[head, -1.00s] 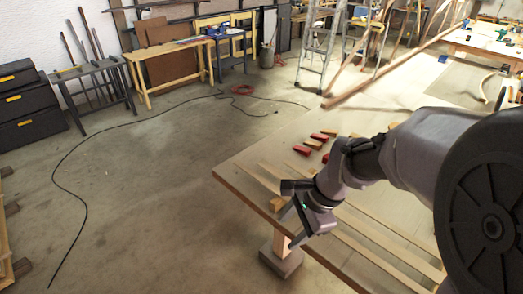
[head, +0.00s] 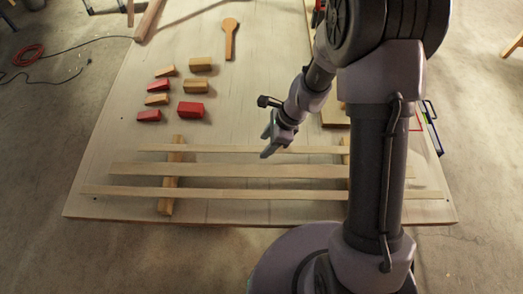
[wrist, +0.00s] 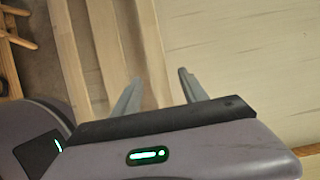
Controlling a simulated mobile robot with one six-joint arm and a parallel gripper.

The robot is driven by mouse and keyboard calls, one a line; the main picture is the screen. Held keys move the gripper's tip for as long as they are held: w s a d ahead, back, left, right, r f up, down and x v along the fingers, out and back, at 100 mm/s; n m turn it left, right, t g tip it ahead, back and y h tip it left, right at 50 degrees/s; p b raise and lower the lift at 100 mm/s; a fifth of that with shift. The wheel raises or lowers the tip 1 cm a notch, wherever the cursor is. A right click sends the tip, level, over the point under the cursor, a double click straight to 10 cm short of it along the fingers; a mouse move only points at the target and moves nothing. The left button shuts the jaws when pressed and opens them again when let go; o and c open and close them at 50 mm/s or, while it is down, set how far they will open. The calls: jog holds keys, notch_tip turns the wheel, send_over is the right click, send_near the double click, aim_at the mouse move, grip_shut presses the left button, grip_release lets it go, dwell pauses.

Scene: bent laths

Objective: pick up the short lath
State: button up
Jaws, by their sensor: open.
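Three pale laths lie side by side across two wooden blocks at the table's near part. The farthest looks the shortest; this short lath (head: 215,149) has its right part hidden behind my arm. The middle lath (head: 220,170) and the longest, nearest lath (head: 250,194) lie in front of it. My gripper (head: 271,151) is open and empty, over or just beyond the short lath. In the wrist view my gripper's fingers (wrist: 157,88) are spread, with the rightmost lath (wrist: 146,45) running up between them. I cannot tell the height left between fingertips and lath.
The left support block (head: 166,207) sits under the laths. Several red and plain wooden blocks (head: 190,110) lie behind them, with a wooden paddle (head: 230,38) farther back. The table's left part (head: 105,150) is clear. A cable and red coil (head: 28,54) lie on the floor.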

jog(key=shift+a+f, duration=0.15)
jog(key=shift+f, duration=0.35)
jog(key=shift+s+r, duration=0.1)
jog(key=shift+r, duration=0.05)
grip_shut()
